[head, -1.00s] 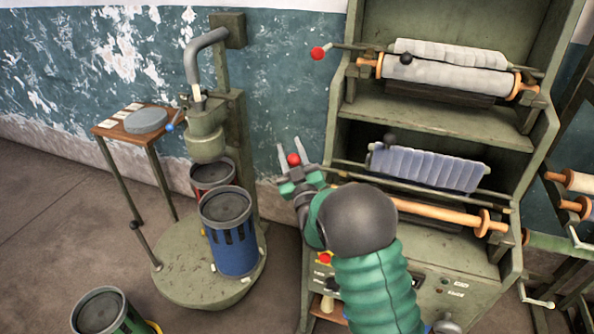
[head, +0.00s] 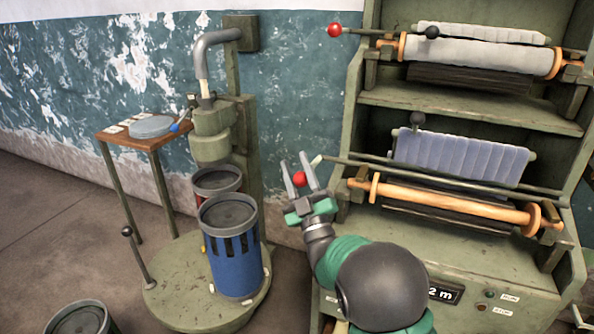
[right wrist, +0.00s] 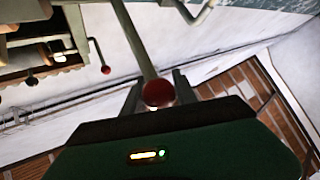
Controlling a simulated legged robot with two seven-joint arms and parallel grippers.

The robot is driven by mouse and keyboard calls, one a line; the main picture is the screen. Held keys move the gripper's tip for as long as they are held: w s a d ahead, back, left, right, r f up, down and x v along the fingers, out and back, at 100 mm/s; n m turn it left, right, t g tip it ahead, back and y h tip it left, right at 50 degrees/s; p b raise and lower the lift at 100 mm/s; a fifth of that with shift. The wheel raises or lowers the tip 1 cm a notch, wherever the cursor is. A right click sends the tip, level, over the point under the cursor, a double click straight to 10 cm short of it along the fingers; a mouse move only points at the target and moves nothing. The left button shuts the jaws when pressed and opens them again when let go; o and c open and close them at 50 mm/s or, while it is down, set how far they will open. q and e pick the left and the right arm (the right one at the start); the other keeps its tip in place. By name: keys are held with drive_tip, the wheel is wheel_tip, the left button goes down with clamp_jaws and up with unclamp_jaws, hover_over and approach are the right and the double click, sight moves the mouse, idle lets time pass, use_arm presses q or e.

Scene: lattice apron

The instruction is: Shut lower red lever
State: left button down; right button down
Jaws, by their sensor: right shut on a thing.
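The lower red lever shows as a red ball knob (head: 300,178) at the left of the green machine's lower level. My right gripper (head: 302,173) has its two fingers on either side of this knob and is shut on it. In the right wrist view the knob (right wrist: 158,93) sits between the fingers (right wrist: 158,90), with the lever's pale rod running up from it. The upper red lever's knob (head: 334,30) stands free at the upper left of the machine. My left gripper is not in view.
The green machine (head: 470,112) carries a white cloth roller (head: 480,57) above and a bluish pleated cloth (head: 460,158) over a bare wooden roller (head: 450,200) below. A blue slotted canister (head: 236,262) on a round base and a small table (head: 110,138) stand to the left.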

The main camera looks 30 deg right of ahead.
drive_tip(key=shift+a+f, duration=0.15)
drive_tip(key=shift+f, duration=0.15)
drive_tip(key=c, duration=1.3)
unclamp_jaws()
drive_tip(key=shift+c, duration=0.2)
drive_tip(key=o, duration=0.3)
drive_tip(key=shift+a+r, duration=0.1)
drive_tip(key=shift+r, duration=0.05)
drive_tip(key=shift+o, duration=0.2)
drive_tip(key=shift+s, duration=0.1)
drive_tip(key=b+v, duration=0.5)
drive_tip(key=v, duration=1.1)
drive_tip(key=shift+s+f, duration=0.3)
drive_tip(key=shift+f, duration=0.05)
